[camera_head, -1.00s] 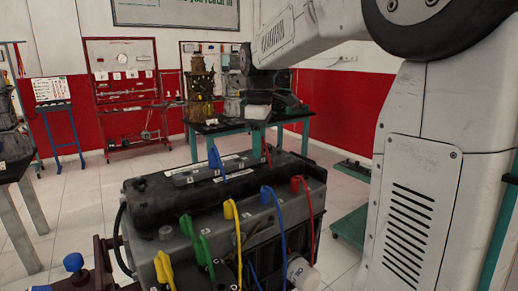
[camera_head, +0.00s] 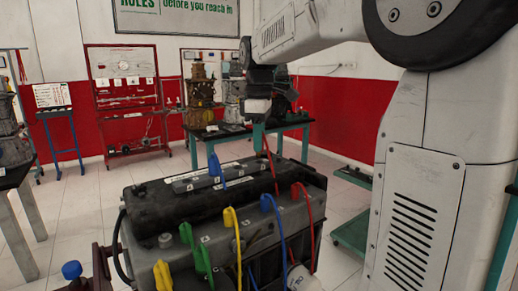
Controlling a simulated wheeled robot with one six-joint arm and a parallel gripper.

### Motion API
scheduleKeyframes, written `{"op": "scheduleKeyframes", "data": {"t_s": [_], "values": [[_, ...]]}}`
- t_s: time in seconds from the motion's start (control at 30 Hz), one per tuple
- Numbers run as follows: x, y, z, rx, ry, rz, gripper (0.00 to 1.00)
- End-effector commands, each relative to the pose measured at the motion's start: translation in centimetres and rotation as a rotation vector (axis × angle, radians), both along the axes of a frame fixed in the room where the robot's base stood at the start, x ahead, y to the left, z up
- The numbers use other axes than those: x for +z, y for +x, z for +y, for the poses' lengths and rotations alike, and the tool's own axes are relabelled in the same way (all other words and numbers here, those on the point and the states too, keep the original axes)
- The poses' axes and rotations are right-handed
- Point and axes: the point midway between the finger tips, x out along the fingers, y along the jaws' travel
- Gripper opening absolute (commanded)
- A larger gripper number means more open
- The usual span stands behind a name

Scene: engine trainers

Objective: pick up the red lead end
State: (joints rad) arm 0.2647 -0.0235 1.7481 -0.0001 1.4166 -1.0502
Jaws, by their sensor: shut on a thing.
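My gripper (camera_head: 258,128) is above the back right part of the grey and black engine (camera_head: 150,215). It is shut on the red lead end, which is mostly hidden at the jaws. The red lead (camera_head: 271,160) hangs from the gripper down to the engine top. Another red plug (camera_head: 299,189) sits on the engine's right side with its red cable running down. A blue plug (camera_head: 267,202), a yellow plug (camera_head: 229,217) and a green plug (camera_head: 202,257) stand along the front.
A second blue piece (camera_head: 215,165) stands upright on the engine top, left of the hanging lead. A teal-legged table (camera_head: 290,126) with machine parts stands behind. A red rack (camera_head: 125,97) is at the wall.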

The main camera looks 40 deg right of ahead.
Motion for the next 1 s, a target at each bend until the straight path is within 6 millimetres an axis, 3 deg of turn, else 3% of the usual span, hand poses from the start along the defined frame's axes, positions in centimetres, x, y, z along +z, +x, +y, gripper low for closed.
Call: {"op": "scheduleKeyframes", "data": {"t_s": [0.03,0.4,0.6,0.8,1.0], "values": [[0.8,-0.1,0.0,0.000,-0.001,-0.002,0.00],[1.5,-9.4,2.1,-0.001,-0.001,-0.004,0.00],[1.8,-13.4,2.9,-0.001,-0.001,-0.002,0.00],[1.9,-15.3,3.4,0.000,-0.001,-0.001,0.00],[1.9,-15.7,3.5,0.000,0.000,0.000,0.00]]}}
